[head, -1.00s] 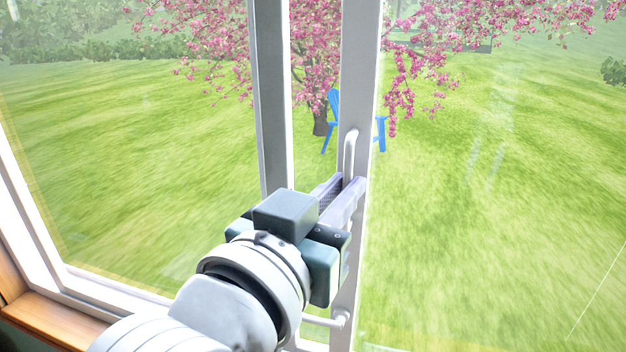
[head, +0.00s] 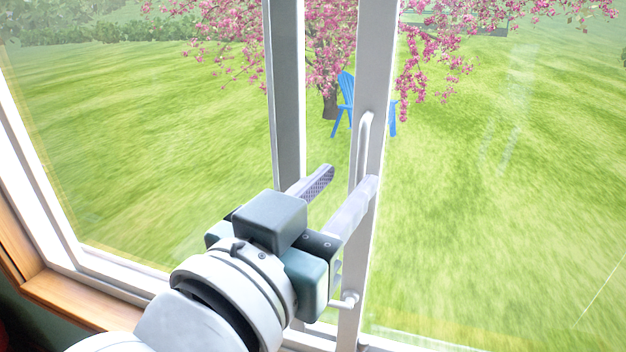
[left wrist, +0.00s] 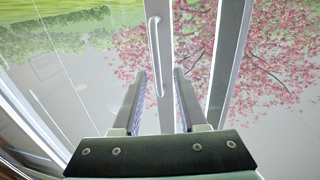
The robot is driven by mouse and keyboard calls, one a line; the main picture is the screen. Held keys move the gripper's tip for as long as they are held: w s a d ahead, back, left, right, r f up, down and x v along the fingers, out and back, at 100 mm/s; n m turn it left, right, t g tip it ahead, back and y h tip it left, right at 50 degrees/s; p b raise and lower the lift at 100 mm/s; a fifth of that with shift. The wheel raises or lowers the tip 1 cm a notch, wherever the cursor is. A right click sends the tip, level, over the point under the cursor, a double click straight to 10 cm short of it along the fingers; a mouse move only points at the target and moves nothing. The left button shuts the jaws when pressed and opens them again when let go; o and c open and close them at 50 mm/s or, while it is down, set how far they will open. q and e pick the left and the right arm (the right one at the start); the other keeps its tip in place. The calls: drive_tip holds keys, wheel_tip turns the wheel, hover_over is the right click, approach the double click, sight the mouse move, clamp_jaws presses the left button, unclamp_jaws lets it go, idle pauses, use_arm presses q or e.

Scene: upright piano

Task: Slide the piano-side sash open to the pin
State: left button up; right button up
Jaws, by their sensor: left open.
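The white sash stile (head: 374,75) stands upright in the head view, with a slim white pull handle (head: 363,145) on its face. A second white upright (head: 285,95) stands to its left, with a gap between. My left gripper (head: 346,178) is open in front of the handle, one finger to its left, the other overlapping the stile. In the left wrist view, the handle (left wrist: 154,50) lies between the open fingers' lines, nearer the left finger. I cannot tell whether a finger touches it. My right gripper is out of view.
A wooden sill (head: 80,300) and white window frame (head: 130,275) run along the lower left. Beyond the glass are lawn, a blossoming tree (head: 435,60) and a blue chair (head: 344,100). The piano is not visible.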

use_arm(q)
drive_tip(key=v, duration=0.7)
drive_tip(key=s+a+n+g+y+p, duration=0.4)
drive_tip(key=s+a+g+y+p, duration=0.65)
drive_tip(key=s+a, duration=0.7)
wheel_tip(320, 180, up, 37)
drive_tip(key=g+h+p, duration=0.1)
drive_tip(key=h+p, duration=0.1)
drive_tip(key=p, duration=3.6)
drive_tip(key=shift+w+g, duration=0.35)
drive_tip(key=shift+d, duration=0.1)
